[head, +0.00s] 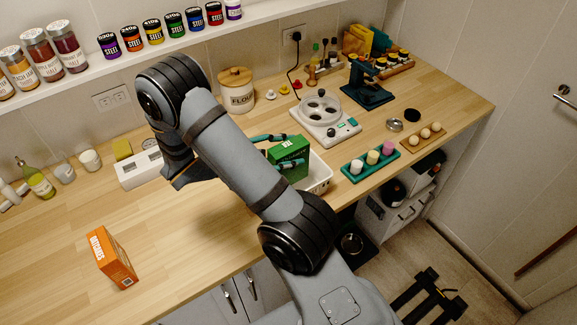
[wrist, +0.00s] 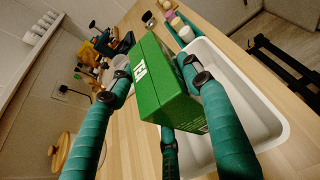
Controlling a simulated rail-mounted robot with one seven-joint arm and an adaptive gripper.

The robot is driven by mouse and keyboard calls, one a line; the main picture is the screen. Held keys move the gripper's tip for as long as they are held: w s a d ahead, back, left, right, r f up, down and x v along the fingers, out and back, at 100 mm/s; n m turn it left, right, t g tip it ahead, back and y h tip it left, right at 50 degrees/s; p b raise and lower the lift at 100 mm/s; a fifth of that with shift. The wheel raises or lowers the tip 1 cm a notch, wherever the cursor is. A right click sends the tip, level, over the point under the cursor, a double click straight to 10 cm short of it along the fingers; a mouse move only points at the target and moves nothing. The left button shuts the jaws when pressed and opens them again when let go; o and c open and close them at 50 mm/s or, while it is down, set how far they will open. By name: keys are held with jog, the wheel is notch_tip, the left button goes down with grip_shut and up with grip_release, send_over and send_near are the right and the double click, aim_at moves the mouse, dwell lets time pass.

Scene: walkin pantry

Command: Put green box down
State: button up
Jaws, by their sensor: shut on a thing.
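The green box (head: 288,156) is held in my gripper (head: 277,150), whose teal fingers press on its sides. In the wrist view the green box (wrist: 157,82) sits tilted between the fingers of my gripper (wrist: 165,85), with white lettering on one face. A white bin (head: 320,172) is right beside and partly below the box in the head view. In the wrist view the white bin (wrist: 280,128) lies to the right, and the box overlaps its left rim. I cannot tell how high the box is above the counter. My arm hides part of the bin in the head view.
An orange box (head: 112,257) stands at the left on the wooden counter (head: 190,240). A flour canister (head: 236,92) stands by the wall. The front-left counter is mostly clear.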

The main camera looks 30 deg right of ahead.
jog(key=shift+d+f, duration=0.2)
jog(key=shift+f, duration=2.1)
jog(key=shift+f, duration=0.1)
jog(key=o, duration=1.3)
jog(key=shift+c, duration=0.2)
